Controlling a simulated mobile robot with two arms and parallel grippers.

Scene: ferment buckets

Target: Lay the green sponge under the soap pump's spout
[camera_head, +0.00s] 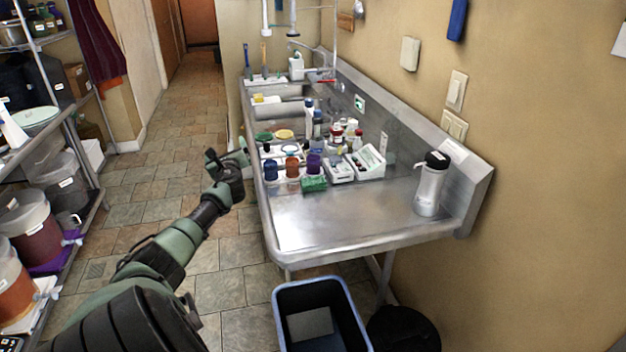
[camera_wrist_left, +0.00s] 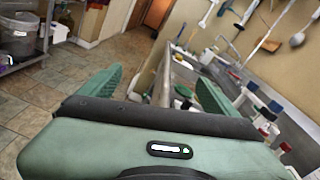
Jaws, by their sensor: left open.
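A green block that looks like the sponge (camera_head: 314,184) lies on the steel counter, at the front of a cluster of bottles and boxes. A white dispenser (camera_head: 296,68) that looks like the soap pump stands at the far end by the sink; it also shows in the left wrist view (camera_wrist_left: 207,56). Its spout is too small to make out. My left gripper (camera_head: 227,156) is open and empty, left of the counter's front edge. Its fingers are spread in the left wrist view (camera_wrist_left: 157,90). My right gripper is out of view.
The near part of the steel counter (camera_head: 330,219) is bare except for a silver bottle (camera_head: 431,185) at right. Small bottles and white boxes (camera_head: 367,161) crowd the middle. A blue bin (camera_head: 350,311) stands below. Shelves with buckets (camera_head: 29,228) line the left.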

